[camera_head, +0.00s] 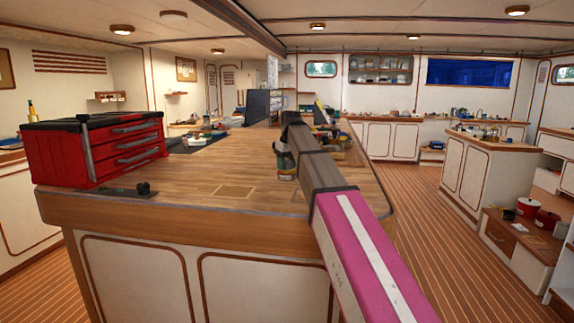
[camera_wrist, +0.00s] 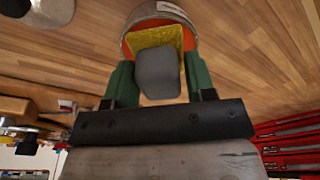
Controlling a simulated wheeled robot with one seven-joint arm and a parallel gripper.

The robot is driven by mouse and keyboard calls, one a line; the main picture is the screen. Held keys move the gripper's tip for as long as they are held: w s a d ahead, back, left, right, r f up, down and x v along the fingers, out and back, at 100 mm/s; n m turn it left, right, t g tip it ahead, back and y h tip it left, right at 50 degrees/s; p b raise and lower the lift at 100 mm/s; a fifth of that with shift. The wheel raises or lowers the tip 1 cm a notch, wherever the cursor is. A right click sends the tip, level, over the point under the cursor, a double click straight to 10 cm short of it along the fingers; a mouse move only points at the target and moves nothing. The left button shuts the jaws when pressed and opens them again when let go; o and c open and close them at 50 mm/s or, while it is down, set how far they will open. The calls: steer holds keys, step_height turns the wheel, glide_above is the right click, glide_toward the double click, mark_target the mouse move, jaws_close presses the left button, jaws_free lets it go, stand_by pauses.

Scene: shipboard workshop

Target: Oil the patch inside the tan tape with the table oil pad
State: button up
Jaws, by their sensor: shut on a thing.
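The patch inside the tan tape (camera_head: 235,191) is a flat rectangle on the wooden bench top, left of my arm in the head view. In the wrist view my gripper (camera_wrist: 158,72) has its green fingers shut on the grey grip (camera_wrist: 158,84) of the oil pad. The pad's yellow part (camera_wrist: 178,35) shows behind the grip. It is at the mouth of a round tin (camera_wrist: 192,20) with an orange-red inside; I cannot tell whether it touches the tin. In the head view my arm largely hides the gripper and pad.
A red drawer chest (camera_head: 95,147) stands on the bench (camera_head: 190,200) at left, with a dark flat tool (camera_head: 125,191) in front. Jars (camera_head: 345,150) stand right of my arm. A dark upright panel (camera_head: 257,107) is farther back. The bench around the taped patch is clear.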

mark_target(287, 160)
stand_by(0.5)
steer(key=shift+r, duration=3.45)
